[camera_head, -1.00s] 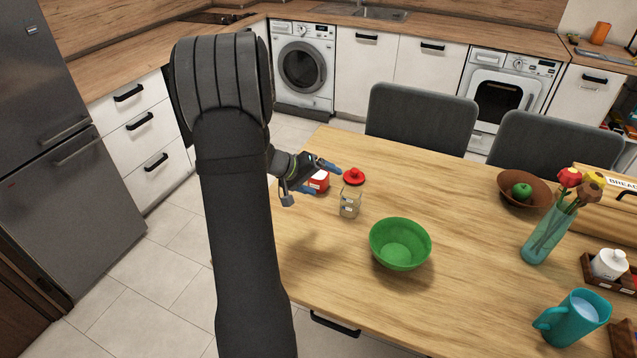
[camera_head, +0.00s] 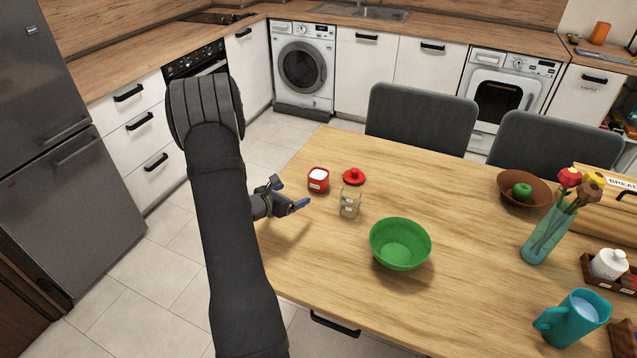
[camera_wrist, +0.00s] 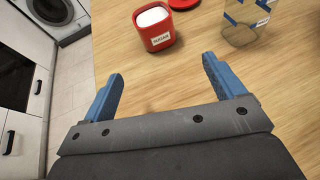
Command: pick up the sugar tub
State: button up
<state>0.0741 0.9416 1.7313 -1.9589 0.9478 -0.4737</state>
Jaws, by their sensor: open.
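The sugar tub (camera_head: 318,181) is a small red open container with white contents and a white label, upright near the table's far left edge. In the wrist view the tub (camera_wrist: 158,40) stands beyond my fingertips, a little left of the middle, and its label reads sugar. A red lid (camera_head: 354,177) lies on the table to its right; part of it shows in the wrist view (camera_wrist: 184,3). My gripper (camera_head: 290,195) is open and empty, nearer the camera and to the left of the tub. Its two blue fingers (camera_wrist: 164,75) are spread apart, touching nothing.
A glass jar (camera_head: 350,203) stands close to the right of the tub and shows in the wrist view (camera_wrist: 245,20). A green bowl (camera_head: 400,245) sits farther right. A teal pitcher (camera_head: 572,318) and flower vase (camera_head: 542,238) are far right. Table between gripper and tub is clear.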

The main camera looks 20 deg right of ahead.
aim_at(312, 185)
jog(key=x, duration=0.9)
jog(key=shift+w+d+f, duration=0.15)
jog(key=shift+w+d, duration=0.05)
jog(key=shift+d, duration=0.05)
jog(key=x, duration=0.5)
jog(key=shift+w+a+f, duration=0.1)
jog(key=shift+w+a, duration=0.1)
jog(key=shift+w, duration=0.15)
jog(key=c, duration=1.3)
